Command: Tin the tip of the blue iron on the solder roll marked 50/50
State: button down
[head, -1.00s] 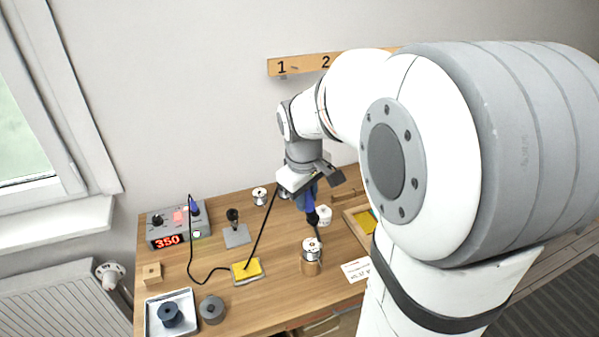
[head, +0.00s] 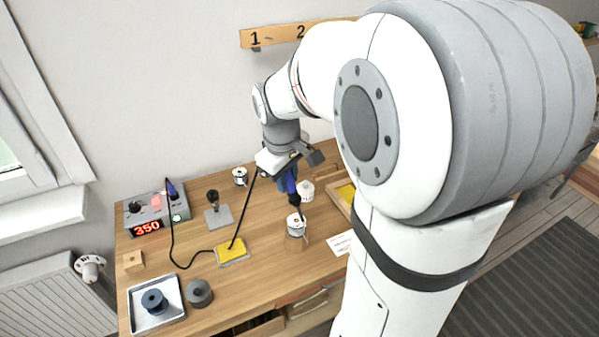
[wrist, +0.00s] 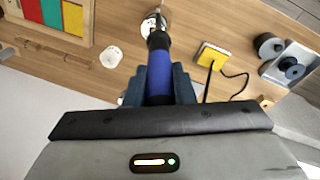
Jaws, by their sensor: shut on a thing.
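My gripper (head: 289,180) is shut on the blue iron (wrist: 160,75), whose handle lies between the two fingers in the wrist view. I cannot tell whether tip and roll touch. The roll (wrist: 151,25) also shows beyond the iron in the wrist view. Another roll (head: 306,190) stands just behind, and one more (head: 240,177) farther back left. The markings on the rolls are too small to read.
A soldering station (head: 150,214) reading 350 stands at the left, with an iron holder (head: 217,214) beside it. A yellow sponge (head: 232,251) lies near the black cord. A white tray (head: 173,312) with a blue spool and a grey spool (head: 199,293) are front left.

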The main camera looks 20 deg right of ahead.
aim_at(288, 192)
jog(key=shift+f, duration=0.1)
jog(key=shift+s+f+b, duration=0.15)
jog(key=shift+f+b, duration=1.15)
jog(key=shift+f, duration=0.25)
jog(key=shift+f+b, duration=0.55)
jog(key=shift+f, duration=0.1)
dwell(1.9)
jog(key=shift+r, duration=0.15)
